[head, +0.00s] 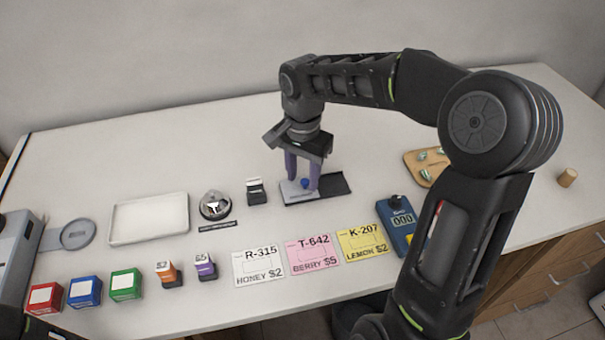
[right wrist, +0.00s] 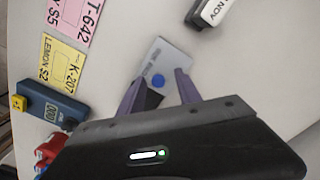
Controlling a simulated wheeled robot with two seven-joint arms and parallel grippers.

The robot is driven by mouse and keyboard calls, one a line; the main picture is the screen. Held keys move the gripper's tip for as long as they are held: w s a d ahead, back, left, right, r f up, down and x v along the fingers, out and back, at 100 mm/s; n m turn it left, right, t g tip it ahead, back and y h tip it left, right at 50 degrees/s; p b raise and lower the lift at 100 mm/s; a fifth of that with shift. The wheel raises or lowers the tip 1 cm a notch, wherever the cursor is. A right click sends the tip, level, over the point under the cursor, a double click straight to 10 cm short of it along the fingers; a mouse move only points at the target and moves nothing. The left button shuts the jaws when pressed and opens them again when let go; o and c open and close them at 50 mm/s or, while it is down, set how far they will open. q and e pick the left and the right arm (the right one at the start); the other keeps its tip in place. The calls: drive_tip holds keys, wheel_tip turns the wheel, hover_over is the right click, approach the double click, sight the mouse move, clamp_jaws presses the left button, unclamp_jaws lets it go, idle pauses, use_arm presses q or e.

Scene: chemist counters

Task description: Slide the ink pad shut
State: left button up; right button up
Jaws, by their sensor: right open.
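The ink pad is a dark flat tray (head: 335,185) with a light grey sliding lid (head: 290,189) over its left part. The dark right part lies uncovered. A blue knob (head: 305,183) stands on the lid. My right gripper (head: 302,188) is open, pointing down, with its purple fingers on either side of the knob. In the right wrist view the grey lid (right wrist: 171,57) and the blue knob (right wrist: 157,81) show between and beyond the fingertips (right wrist: 159,78); the gripper body hides much of the tray. My left gripper is not in view.
A black stamp (head: 256,192) stands left of the pad. Three price cards, including the pink one (head: 312,254), lie in front. A blue counter device (head: 397,225) and a wooden board (head: 425,166) are to the right. A white tray (head: 149,219) is farther left.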

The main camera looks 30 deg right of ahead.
sight(303, 181)
wheel_tip(303, 181, up, 8)
drive_tip(key=shift+f, duration=0.15)
idle(0.3)
idle(0.4)
